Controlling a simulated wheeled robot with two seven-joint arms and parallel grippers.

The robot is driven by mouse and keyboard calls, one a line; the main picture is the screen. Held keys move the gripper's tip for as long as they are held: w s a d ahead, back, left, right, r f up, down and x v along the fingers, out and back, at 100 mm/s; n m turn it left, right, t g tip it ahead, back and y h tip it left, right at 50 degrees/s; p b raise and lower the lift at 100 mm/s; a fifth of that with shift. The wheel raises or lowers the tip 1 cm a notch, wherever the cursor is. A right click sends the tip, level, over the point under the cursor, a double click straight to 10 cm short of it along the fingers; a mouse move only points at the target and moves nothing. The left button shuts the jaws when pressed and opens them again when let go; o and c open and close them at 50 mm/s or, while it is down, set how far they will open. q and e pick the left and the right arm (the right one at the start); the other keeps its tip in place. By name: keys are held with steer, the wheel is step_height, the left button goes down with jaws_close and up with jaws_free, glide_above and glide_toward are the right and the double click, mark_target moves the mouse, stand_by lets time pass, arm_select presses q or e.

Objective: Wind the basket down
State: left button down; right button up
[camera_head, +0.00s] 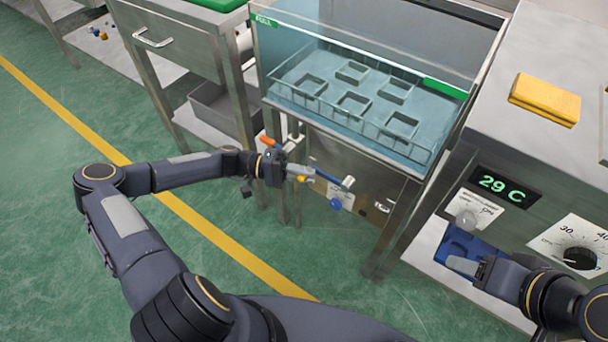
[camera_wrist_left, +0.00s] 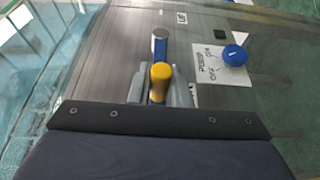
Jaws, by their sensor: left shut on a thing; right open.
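The wire basket (camera_head: 352,103), with several square compartments, sits inside the glass-walled water tank (camera_head: 300,35); its exact depth is hard to judge. On the tank's steel front is a crank with a blue arm (camera_head: 330,174) and a silver end (camera_head: 348,183). My left gripper (camera_head: 300,172) is shut on the crank's yellow handle, whose top (camera_wrist_left: 161,72) shows between the grey fingers in the left wrist view. The crank's silver end also shows there (camera_wrist_left: 160,36). My right gripper (camera_head: 484,268) is open at lower right, by a blue container (camera_head: 458,243).
A blue pump knob (camera_wrist_left: 235,55) and its label are right of the crank in the left wrist view. A bench with a 29 C display (camera_head: 505,186) and dial (camera_head: 580,258) stands at right, a drawer cabinet (camera_head: 180,50) at left. Green floor is open in front.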

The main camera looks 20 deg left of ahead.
arm_select(q)
steer(key=shift+s+d+f, duration=0.1)
steer(key=shift+s+f, duration=0.15)
steer(key=c, duration=1.3)
jaws_free()
steer(key=shift+w, duration=0.1)
steer(key=shift+c, duration=0.2)
steer(key=shift+r, duration=0.1)
steer(key=a, duration=0.8)
steer(key=shift+p, duration=0.45)
steer(key=shift+d, duration=0.1)
